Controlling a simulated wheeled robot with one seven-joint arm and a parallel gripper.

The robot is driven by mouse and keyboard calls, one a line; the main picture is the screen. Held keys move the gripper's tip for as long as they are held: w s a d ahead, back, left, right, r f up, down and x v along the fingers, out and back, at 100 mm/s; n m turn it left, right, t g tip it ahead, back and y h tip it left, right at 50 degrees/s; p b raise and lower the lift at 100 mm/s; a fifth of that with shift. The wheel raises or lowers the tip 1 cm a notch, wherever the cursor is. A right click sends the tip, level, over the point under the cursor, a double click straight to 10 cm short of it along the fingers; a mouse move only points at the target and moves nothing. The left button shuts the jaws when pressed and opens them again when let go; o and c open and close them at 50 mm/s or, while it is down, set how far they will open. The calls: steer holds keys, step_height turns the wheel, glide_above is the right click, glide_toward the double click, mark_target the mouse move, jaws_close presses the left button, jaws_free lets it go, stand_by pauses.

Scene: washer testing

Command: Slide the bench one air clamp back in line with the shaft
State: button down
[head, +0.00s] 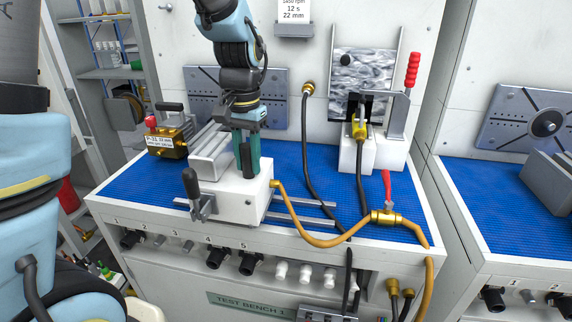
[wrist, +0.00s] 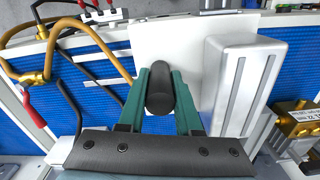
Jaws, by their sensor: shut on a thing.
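The air clamp (head: 232,202) is a white block with a grey ribbed cylinder body (head: 212,150), sitting on metal rails (head: 300,222) at the front left of bench one. My gripper (head: 246,168), with teal fingers, comes down from above onto the block. Its fingers are shut on the clamp's black upright handle (head: 246,158). In the wrist view the rounded black handle top (wrist: 160,92) lies between both fingers, with the white block (wrist: 165,45) behind and the grey body (wrist: 240,80) at right. I cannot make out the shaft clearly.
A brass pump (head: 170,140) with a label stands left of the clamp. A black lever (head: 192,184) rises at the block's front. A yellow hose (head: 312,240) runs from the block to a red-handled brass valve (head: 386,217). A white fixture with a red-handled lever (head: 411,72) stands right.

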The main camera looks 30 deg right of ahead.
mark_target(207, 148)
steer(key=w+a, duration=0.5)
steer(key=a, duration=0.2)
steer(key=shift+w, duration=0.4)
steer(key=shift+a, duration=0.1)
steer(key=c, duration=0.6)
jaws_free()
steer(key=shift+w, duration=0.1)
step_height(207, 148, up, 11)
steer(key=shift+f+b, duration=0.1)
steer(key=shift+b, duration=0.6)
